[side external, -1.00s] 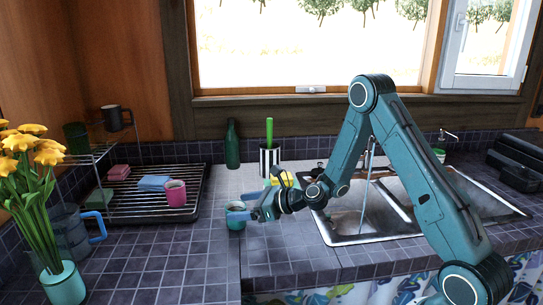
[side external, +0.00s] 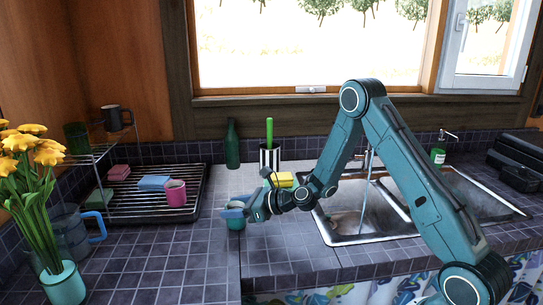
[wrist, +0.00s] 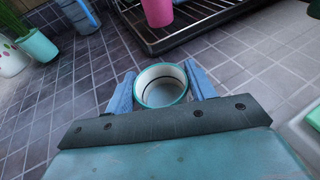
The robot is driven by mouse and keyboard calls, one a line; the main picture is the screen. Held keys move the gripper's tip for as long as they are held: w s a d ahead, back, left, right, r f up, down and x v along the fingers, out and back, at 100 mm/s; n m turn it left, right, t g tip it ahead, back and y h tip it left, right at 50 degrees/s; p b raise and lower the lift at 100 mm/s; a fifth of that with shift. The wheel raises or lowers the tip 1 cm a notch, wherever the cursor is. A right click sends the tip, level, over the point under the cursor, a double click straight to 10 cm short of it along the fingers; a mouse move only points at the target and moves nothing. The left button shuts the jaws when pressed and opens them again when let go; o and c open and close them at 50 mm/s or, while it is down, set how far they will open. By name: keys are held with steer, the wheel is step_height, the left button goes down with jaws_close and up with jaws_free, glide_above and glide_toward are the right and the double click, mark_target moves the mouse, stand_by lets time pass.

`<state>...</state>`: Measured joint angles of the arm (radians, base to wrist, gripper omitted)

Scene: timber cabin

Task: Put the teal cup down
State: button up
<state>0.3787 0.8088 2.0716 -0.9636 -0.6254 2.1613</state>
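The teal cup (side external: 236,224) is upright at the counter tiles, left of the sink; I cannot tell for sure whether its base touches the tiles. In the wrist view the cup (wrist: 162,97) is seen from above, with a pale, empty-looking inside and a teal rim. My gripper (side external: 236,212) has one blue finger on each side of it. In the wrist view the fingers of my gripper (wrist: 161,85) appear to touch the cup's left and right sides. The near finger hides part of the cup in the side view.
A black dish rack (side external: 150,216) with a pink cup (side external: 175,193) stands to the left. The sink (side external: 345,238) is at right. A green bottle (side external: 232,145), utensil holder (side external: 263,160) and yellow sponge (side external: 284,179) stand behind.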

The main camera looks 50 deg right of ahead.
steer(key=c, duration=0.5)
steer(key=shift+r, duration=0.4)
step_height(320, 180, up, 19)
stand_by(1.7)
steer(key=shift+r, duration=0.15)
stand_by(0.6)
